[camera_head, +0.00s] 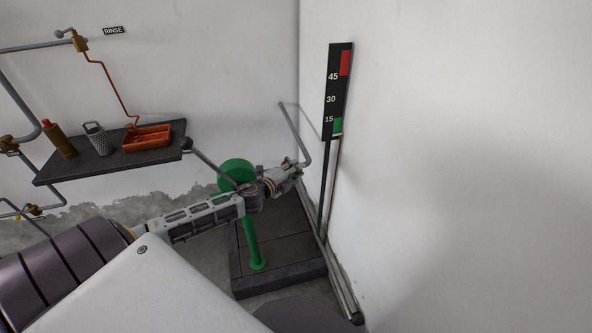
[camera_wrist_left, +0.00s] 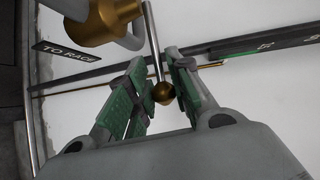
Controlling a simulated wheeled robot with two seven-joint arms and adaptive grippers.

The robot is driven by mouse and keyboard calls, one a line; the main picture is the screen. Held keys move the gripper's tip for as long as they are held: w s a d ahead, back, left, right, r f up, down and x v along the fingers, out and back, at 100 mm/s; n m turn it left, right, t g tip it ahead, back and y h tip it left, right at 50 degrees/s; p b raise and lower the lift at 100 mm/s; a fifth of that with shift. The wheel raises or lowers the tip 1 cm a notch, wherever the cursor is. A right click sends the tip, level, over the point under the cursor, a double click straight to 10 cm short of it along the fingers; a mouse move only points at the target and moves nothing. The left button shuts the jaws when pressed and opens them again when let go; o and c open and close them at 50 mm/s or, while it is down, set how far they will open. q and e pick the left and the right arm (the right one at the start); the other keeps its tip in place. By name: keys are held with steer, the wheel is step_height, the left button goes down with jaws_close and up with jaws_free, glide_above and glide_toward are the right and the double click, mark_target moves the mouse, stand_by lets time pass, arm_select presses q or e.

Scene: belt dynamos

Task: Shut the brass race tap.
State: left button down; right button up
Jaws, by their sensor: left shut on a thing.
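The brass race tap (camera_wrist_left: 100,22) shows at the top left of the left wrist view, beside a dark "TO RACE" label (camera_wrist_left: 72,51). Its thin metal lever ends in a brass ball knob (camera_wrist_left: 163,92). My left gripper (camera_wrist_left: 158,70) has its green-padded fingers on either side of the lever and knob, and is shut on them. In the head view my left gripper (camera_head: 291,171) is near the room corner, beyond the green wheel; the tap there is too small and covered to make out clearly. My right gripper is not in view.
A green wheel on a post (camera_head: 252,240) stands on a dark plinth (camera_head: 283,279) below my left arm. A gauge board (camera_head: 338,95) is on the right wall. A dark shelf (camera_head: 85,166) at left bears a bottle, a grater and an orange tray (camera_head: 147,137).

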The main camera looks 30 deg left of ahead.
arm_select(q)
steer(key=shift+a+f, duration=0.25)
stand_by(0.4)
steer(key=c, duration=1.4)
jaws_free()
steer(key=shift+a, duration=0.15)
steer(key=shift+c, duration=0.2)
steer(key=shift+s+d+r, duration=0.1)
steer(key=shift+d+r, duration=0.05)
steer(key=shift+d, duration=0.05)
steer(key=shift+s, duration=0.15)
steer(key=v, duration=1.1)
steer(key=shift+s, duration=0.25)
